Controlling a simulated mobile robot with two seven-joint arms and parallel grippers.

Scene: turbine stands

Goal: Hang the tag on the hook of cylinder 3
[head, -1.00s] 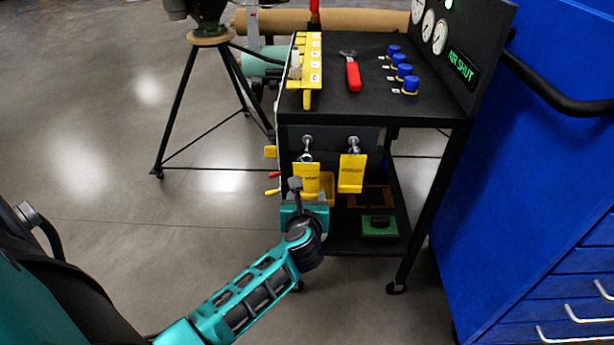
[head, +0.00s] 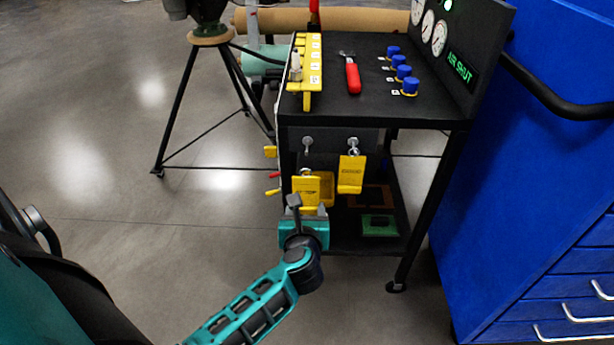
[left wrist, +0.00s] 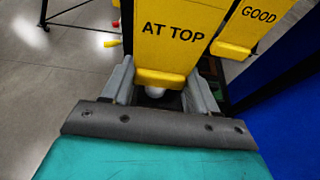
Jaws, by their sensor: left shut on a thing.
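My left gripper (head: 304,212) is shut on a yellow tag (head: 306,190) and holds it upright by its lower end. In the left wrist view the held tag (left wrist: 172,38) reads "AT TOP" and its lower end sits between the fingers. The tag is below a bare silver hook (head: 307,143) on the cart's front, apart from it. A second yellow tag (head: 351,175) hangs on the right hook (head: 353,145); its lettering ends in "GOOD" in the left wrist view (left wrist: 255,18). I cannot tell which thing is cylinder 3. My right gripper is out of view.
The black cart (head: 375,115) carries a yellow labelled strip (head: 305,75), a red-handled wrench (head: 352,76) and several blue knobs (head: 403,71). A blue cabinet (head: 540,170) stands right. A black tripod (head: 180,115) stands left. Open floor lies between the tripod and my arm.

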